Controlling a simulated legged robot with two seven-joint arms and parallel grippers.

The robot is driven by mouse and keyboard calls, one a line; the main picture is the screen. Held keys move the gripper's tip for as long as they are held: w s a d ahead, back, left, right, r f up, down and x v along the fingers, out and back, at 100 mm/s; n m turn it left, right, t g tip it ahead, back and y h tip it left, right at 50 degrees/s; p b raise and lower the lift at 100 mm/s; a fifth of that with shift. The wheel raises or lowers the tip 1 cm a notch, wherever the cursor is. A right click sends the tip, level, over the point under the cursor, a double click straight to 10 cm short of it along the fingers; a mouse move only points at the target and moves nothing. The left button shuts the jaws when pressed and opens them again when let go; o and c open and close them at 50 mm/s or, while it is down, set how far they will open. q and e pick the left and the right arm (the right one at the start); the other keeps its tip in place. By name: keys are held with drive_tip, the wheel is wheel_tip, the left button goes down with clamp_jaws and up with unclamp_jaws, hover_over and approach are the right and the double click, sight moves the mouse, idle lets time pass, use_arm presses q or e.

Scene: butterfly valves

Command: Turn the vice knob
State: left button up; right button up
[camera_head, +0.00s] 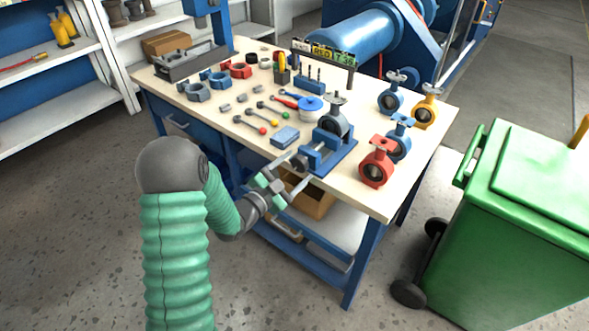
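A blue vice (333,153) is mounted at the front edge of the workbench (410,180), with a grey butterfly valve (335,123) in its jaws. The vice's grey knob (300,162) sticks out past the bench edge toward me. My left gripper (299,172) is at this front edge, in front of the knob, with its two fingers spread apart. The fingertips are close to the knob, one on its upper left and one below it. I cannot tell whether they touch it. My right gripper is not in view.
Red, blue and yellow valves (376,165) stand to the right of the vice. Several tools and a blue box (285,136) lie to its left. A cardboard box (311,204) sits on the lower shelf. A green bin (510,225) stands to the right of the bench.

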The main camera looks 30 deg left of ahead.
use_arm(q)
drive_tip(key=shift+r, duration=0.1)
drive_tip(key=shift+s, duration=0.15)
drive_tip(key=s+a+p, duration=0.1)
drive_tip(key=s+p, duration=0.2)
drive_tip(key=s, duration=1.3)
drive_tip(key=shift+s+a, duration=0.25)
